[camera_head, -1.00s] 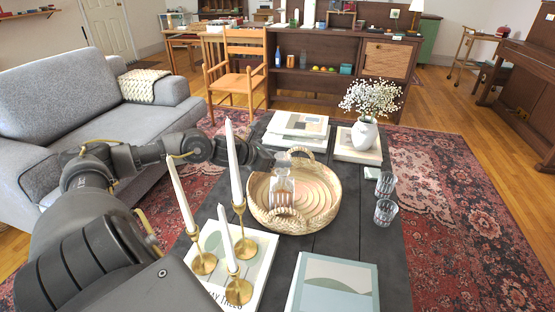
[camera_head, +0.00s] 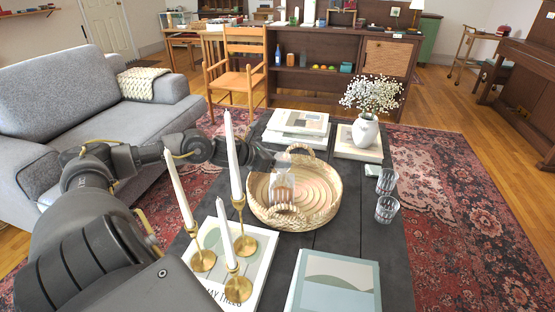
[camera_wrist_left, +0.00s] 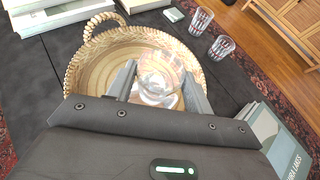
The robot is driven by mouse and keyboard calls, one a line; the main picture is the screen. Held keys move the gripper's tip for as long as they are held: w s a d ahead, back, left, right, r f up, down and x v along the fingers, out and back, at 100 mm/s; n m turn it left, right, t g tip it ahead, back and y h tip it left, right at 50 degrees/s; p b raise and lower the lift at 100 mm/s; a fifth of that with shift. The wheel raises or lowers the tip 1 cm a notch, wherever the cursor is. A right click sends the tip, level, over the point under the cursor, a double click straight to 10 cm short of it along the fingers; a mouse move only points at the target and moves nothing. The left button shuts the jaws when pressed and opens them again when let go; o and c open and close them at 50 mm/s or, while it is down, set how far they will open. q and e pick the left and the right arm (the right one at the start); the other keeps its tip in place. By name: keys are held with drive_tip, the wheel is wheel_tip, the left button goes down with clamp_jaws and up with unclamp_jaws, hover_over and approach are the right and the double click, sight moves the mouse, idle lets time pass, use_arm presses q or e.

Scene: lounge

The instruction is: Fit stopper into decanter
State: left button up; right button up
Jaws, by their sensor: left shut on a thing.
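The clear glass decanter (camera_head: 282,193) stands upright in the round woven tray on the dark table. My left gripper (camera_head: 283,161) reaches in from the left at the height of the decanter's top. It is shut on the clear glass stopper (camera_wrist_left: 161,72), which shows between the two fingers in the left wrist view. The decanter is below the stopper in that view, and the clear glass of the two overlaps. I cannot tell whether the stopper touches the decanter's mouth. My right gripper is not in view.
The woven tray (camera_head: 330,207) has raised handles. Brass candlesticks (camera_head: 239,288) with tall white candles stand close to my left arm. Two glasses (camera_head: 386,209) are right of the tray. A flower vase (camera_head: 365,132) and books (camera_head: 335,284) are also on the table.

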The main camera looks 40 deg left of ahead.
use_arm(q)
drive_tip(key=shift+f+b, duration=0.4)
drive_tip(key=shift+f, duration=0.1)
drive_tip(key=o, duration=1.1)
drive_tip(key=shift+r, duration=0.1)
drive_tip(key=shift+s+a+r, duration=0.15)
drive_tip(key=shift+s+a, duration=0.05)
drive_tip(key=shift+s, duration=0.25)
drive_tip(key=shift+s+r, duration=0.25)
drive_tip(key=shift+s, duration=0.25)
drive_tip(key=p+v, duration=0.4)
drive_tip(key=p, duration=0.2)
